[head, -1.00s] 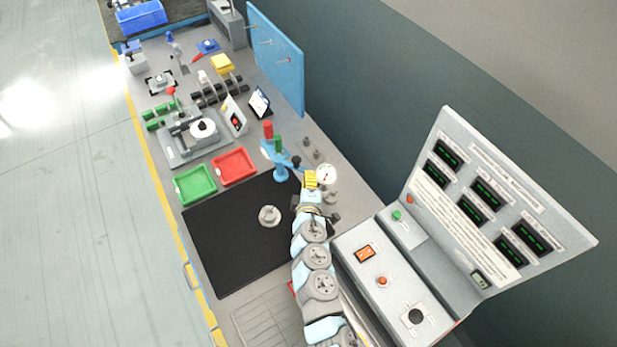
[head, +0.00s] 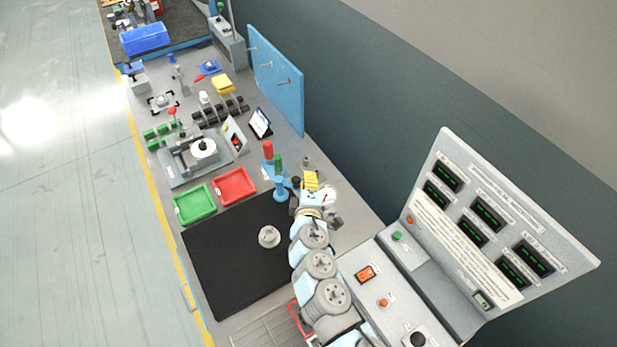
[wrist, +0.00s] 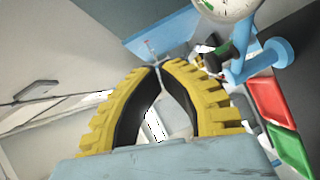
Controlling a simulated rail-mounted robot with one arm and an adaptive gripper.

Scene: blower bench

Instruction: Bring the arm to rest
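My arm (head: 318,262) reaches up along the right side of the black mat (head: 225,262), bent over the bench. My gripper (head: 311,178) is at its far end, just right of the blue stand (head: 280,188). In the wrist view my gripper (wrist: 159,67) shows two yellow ribbed fingers with black inner faces. Their tips come together, with a narrow gap between the bowed fingers lower down. Nothing is held between them.
A round gauge (wrist: 225,5) and blue stand are close to the fingers in the wrist view. A grey round part (head: 269,236) lies on the mat. Green (head: 195,204) and red (head: 236,186) trays sit beyond it. A control console (head: 480,230) stands at right.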

